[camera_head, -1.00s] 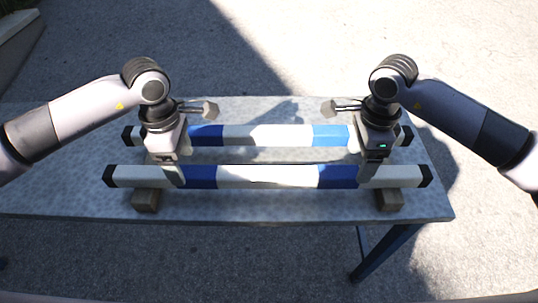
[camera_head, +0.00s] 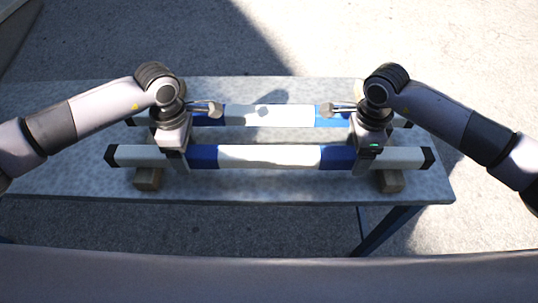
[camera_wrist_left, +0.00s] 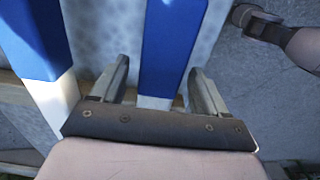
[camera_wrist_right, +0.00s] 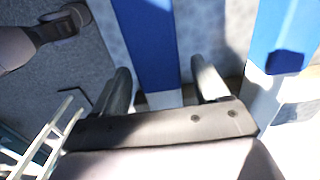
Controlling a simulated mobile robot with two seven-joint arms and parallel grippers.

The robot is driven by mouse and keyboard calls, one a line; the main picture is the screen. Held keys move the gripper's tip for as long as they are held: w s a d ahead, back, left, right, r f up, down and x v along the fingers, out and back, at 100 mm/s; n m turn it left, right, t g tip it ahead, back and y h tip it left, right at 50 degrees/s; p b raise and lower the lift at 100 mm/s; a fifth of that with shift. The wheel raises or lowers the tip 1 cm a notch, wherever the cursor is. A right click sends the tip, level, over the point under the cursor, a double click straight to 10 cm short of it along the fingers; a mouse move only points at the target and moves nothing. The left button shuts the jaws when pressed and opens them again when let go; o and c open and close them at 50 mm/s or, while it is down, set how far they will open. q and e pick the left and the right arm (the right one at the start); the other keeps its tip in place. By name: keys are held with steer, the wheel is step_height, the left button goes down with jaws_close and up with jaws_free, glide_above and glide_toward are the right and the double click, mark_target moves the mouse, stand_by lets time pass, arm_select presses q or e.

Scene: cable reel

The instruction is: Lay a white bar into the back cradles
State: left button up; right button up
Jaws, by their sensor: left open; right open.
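A front bar (camera_head: 270,157), white with two blue bands and black end caps, lies across the table. A similar back bar (camera_head: 285,115) lies behind it, parallel and apart. My left gripper (camera_head: 177,163) is open at the front bar's left part; in the left wrist view its fingers (camera_wrist_left: 158,90) stand on either side of a blue and white bar. My right gripper (camera_head: 365,162) is open at the right part, and in the right wrist view its fingers (camera_wrist_right: 165,88) also straddle a bar. Whether the fingers touch it cannot be told. The back cradles are largely hidden.
Wooden front cradles (camera_head: 148,179) and (camera_head: 391,181) sit under the front bar near its ends. The grey speckled table (camera_head: 270,190) has bare room at its front edge and far left. Concrete ground surrounds it.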

arm_select(q)
steer(key=shift+f, duration=0.45)
arm_select(e)
steer(key=shift+f, duration=0.5)
arm_select(q)
jaws_close()
arm_select(e)
jaws_close()
arm_select(q)
steer(key=shift+r, duration=0.15)
arm_select(e)
steer(key=shift+r, duration=0.2)
